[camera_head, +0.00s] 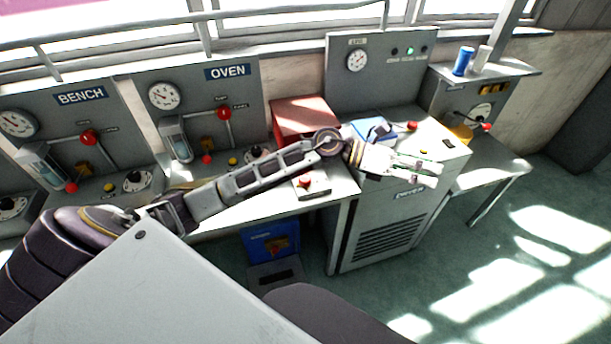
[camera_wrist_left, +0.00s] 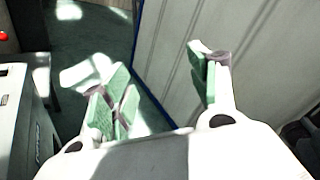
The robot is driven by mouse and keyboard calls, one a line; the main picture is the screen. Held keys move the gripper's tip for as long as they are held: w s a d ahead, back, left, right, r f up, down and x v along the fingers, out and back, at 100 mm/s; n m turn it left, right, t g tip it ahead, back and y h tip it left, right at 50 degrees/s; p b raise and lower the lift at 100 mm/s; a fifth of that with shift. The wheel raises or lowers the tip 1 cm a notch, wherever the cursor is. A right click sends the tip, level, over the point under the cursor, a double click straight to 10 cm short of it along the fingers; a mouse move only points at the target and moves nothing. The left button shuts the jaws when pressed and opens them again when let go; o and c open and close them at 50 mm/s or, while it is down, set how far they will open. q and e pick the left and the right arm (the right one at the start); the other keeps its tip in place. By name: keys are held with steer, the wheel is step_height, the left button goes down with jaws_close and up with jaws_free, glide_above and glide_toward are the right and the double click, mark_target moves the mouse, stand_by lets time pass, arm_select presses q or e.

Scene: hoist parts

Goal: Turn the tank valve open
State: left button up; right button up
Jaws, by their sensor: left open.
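No label that I can read says tank, so I cannot tell for sure which part is the tank valve. My left gripper (camera_head: 428,172) hangs over the front of the grey dryer cabinet (camera_head: 385,225), far to the right of that handle. In the left wrist view its green-padded fingers (camera_wrist_left: 160,92) are spread apart with nothing between them. No valve is clear in that view. My right gripper is not in view.
Bench (camera_head: 78,97) and oven (camera_head: 226,72) panels with gauges and red-knobbed levers stand at the left. A red box (camera_head: 303,117) is behind my left arm. Blue (camera_head: 462,61) and white (camera_head: 481,58) cans stand at the back right. The floor (camera_head: 480,270) at right is clear.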

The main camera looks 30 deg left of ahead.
arm_select(q)
steer(key=a+f+m+g+y, duration=0.3)
steer(key=a+f+m+y, duration=0.4)
steer(key=a, duration=0.5)
steer(key=w+a+g+y, duration=0.1)
steer(key=a+y, duration=0.8)
steer(key=a, duration=1.1)
steer(key=shift+r+n+y, duration=0.25)
steer(key=shift+n+y, duration=0.05)
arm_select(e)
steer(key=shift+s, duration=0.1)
